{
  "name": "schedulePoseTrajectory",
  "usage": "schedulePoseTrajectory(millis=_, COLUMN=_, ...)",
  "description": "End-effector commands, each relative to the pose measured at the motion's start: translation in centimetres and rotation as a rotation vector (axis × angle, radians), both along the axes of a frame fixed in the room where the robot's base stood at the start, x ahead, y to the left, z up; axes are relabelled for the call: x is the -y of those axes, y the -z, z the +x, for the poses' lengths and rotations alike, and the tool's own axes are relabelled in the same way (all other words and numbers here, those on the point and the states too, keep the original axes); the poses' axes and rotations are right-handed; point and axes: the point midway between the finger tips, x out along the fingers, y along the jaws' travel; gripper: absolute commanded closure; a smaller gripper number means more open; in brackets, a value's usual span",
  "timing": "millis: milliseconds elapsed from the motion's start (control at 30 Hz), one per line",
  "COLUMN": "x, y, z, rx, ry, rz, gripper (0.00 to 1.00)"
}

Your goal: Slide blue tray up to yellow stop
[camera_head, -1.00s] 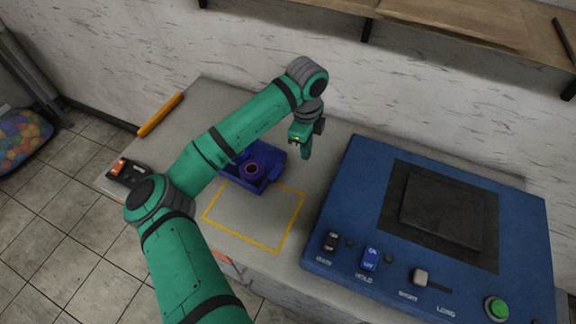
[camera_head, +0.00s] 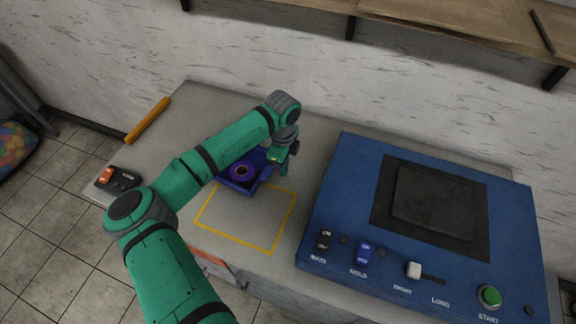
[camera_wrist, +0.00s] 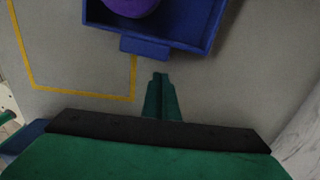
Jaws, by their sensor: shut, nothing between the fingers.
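The blue tray (camera_head: 236,187) lies on the grey table, partly behind my arm, with a round purple thing (camera_head: 242,171) in it. In the wrist view the tray (camera_wrist: 190,41) is at the top, with a small blue tab (camera_wrist: 146,47) on its near side. The yellow stop (camera_head: 148,120) looks like a bar near the table's left edge. My gripper (camera_head: 281,169) is shut and empty by the tray's right side. In the wrist view the shut fingertips (camera_wrist: 160,77) point at the tab, with a small gap between.
A yellow outlined rectangle (camera_head: 284,228) is marked on the table in front of the tray. A big blue machine (camera_head: 335,190) with switches stands to the right. A small black switch box (camera_head: 124,180) sits at the left table edge. A wall runs behind, with a wooden shelf (camera_head: 455,18) above.

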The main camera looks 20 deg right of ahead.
Motion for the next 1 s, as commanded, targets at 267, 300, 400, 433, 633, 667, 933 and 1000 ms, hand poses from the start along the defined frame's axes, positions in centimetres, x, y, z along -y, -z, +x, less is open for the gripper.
schedulePoseTrajectory(millis=267, x=-1.5, y=-0.1, z=1.2, rx=0.001, ry=-0.01, rz=-0.001, gripper=1.0)
schedulePoseTrajectory(millis=300, x=-1.5, y=-0.1, z=1.2, rx=0.001, ry=-0.01, rz=-0.001, gripper=1.0)
schedulePoseTrajectory(millis=400, x=-1.5, y=-0.1, z=1.2, rx=0.001, ry=-0.01, rz=-0.001, gripper=1.0)
schedulePoseTrajectory(millis=433, x=-1.6, y=-0.1, z=1.2, rx=0.001, ry=-0.01, rz=-0.001, gripper=1.0)
schedulePoseTrajectory(millis=633, x=-2.1, y=-0.1, z=1.7, rx=0.0, ry=-0.012, rz=-0.001, gripper=1.0)
schedulePoseTrajectory(millis=667, x=-2.4, y=0.0, z=2.1, rx=0.0, ry=-0.014, rz=-0.001, gripper=1.0)
schedulePoseTrajectory(millis=933, x=-7.6, y=0.0, z=7.4, rx=-0.001, ry=-0.016, rz=-0.003, gripper=1.0)
schedulePoseTrajectory(millis=1000, x=-9.0, y=0.0, z=8.9, rx=-0.001, ry=-0.015, rz=-0.001, gripper=1.0)
